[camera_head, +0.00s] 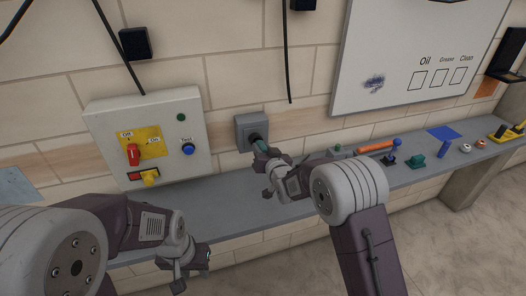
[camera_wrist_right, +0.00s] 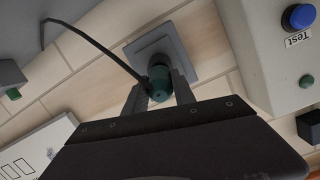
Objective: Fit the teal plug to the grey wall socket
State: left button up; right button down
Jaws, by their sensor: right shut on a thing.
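The grey wall socket (camera_head: 243,124) is on the tiled wall above the shelf, right of the control box. It also shows in the right wrist view (camera_wrist_right: 185,52). My right gripper (camera_head: 264,160) is shut on the teal plug (camera_head: 260,147), right in front of the socket. In the right wrist view the plug (camera_wrist_right: 160,85) sits between the two fingers, its front end against the socket's round opening. I cannot tell how deep it sits. A black cable (camera_wrist_right: 98,47) curves away from the plug. My left gripper (camera_head: 194,272) is open and empty, low in front of the shelf.
The control box (camera_head: 195,125) with red, yellow and blue controls is left of the socket. A grey shelf (camera_head: 235,207) runs below. An orange-handled tool (camera_head: 375,146), a teal part (camera_head: 416,160) and other small items lie to its right. A whiteboard (camera_head: 400,50) hangs above.

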jog(key=shift+w+a, duration=0.1)
jog(key=shift+w, duration=0.1)
jog(key=shift+b+x, duration=0.3)
jog(key=shift+x, duration=0.85)
jog(key=c, duration=0.9)
grip_release()
jog(key=shift+c, duration=0.2)
jog(key=shift+s, duration=0.25)
jog(key=b+v, duration=0.2)
jog(key=v, duration=0.6)
jog(key=shift+s, duration=0.25)
